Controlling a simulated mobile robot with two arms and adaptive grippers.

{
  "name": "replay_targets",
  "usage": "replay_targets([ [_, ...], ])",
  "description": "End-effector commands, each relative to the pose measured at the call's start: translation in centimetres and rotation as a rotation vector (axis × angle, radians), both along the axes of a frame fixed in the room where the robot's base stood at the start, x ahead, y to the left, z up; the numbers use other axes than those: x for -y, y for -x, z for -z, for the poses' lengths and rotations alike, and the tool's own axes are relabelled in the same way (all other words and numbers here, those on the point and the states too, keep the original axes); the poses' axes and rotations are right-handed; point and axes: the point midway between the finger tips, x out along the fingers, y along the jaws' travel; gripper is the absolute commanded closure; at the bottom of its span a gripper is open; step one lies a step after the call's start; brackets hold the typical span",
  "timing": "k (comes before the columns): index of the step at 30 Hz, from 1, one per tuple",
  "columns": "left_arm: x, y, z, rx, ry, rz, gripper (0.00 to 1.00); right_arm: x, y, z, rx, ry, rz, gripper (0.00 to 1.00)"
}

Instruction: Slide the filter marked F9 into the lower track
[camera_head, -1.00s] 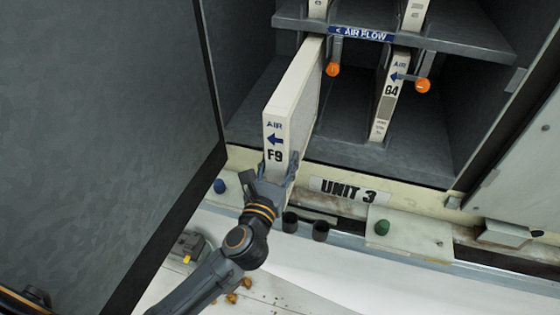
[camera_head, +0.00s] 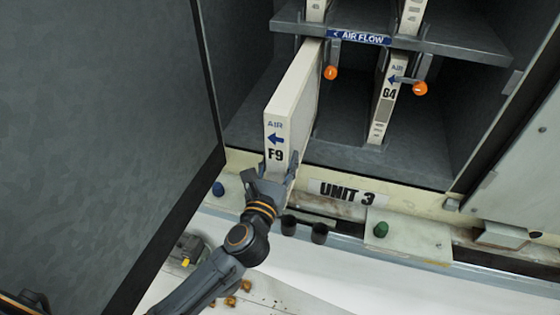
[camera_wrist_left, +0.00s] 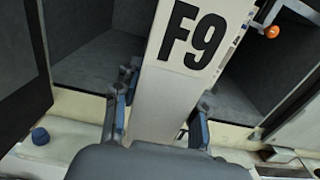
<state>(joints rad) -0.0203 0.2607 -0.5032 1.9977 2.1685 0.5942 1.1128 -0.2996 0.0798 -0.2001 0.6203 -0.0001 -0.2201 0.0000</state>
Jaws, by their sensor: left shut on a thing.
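The filter marked F9 (camera_head: 290,110) is a cream panel with a blue arrow pointing left. It stands upright, partly inside the lower bay, with its near end sticking out past the cabinet's front sill. My left gripper (camera_head: 275,172) is shut on the low part of its near end. In the left wrist view the filter (camera_wrist_left: 175,85) sits between the two fingers (camera_wrist_left: 160,122). The filter's far end reaches back under the shelf; its contact with the lower track cannot be seen. My right gripper is not in view.
A filter marked G4 (camera_head: 386,100) stands in the lower bay to the right. Orange knobs (camera_head: 330,73) (camera_head: 420,88) hang below the AIR FLOW shelf (camera_head: 460,40). An open dark door (camera_head: 100,120) fills the left. The UNIT 3 sill (camera_head: 420,195) runs along the front.

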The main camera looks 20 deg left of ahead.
Motion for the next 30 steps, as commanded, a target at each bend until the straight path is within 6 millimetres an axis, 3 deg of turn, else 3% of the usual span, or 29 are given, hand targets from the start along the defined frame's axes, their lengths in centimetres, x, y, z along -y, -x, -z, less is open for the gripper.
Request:
replay_targets([
  [30, 0.2, -5.2, 0.1, 0.004, 0.001, 0.0, 1.0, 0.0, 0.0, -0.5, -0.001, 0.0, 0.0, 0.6],
])
